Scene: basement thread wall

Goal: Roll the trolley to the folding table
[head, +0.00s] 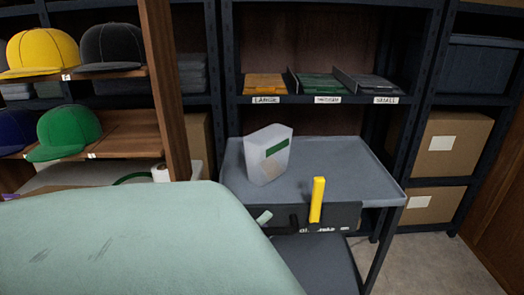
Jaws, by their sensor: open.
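The trolley (345,178) is a grey cart with a flat, rimmed top and a lower shelf, standing in front of the shelving. An upright yellow handle (317,200) stands at its near edge, against a dark front panel with partly hidden lettering. A white container (267,155) with a green band stands on the top. What seems to be my gripper (280,219) shows only as small pale and dark parts by the front panel, left of the yellow handle. It is open, and I see nothing held. No folding table can be made out.
A large pale green shape, probably my arm, hides the lower left. Shelving behind the trolley holds labelled trays (318,86); cardboard boxes (452,143) stand right. Caps (68,132) sit on wooden shelves left, beside a wooden post (165,90). Bare floor (425,268) shows at lower right.

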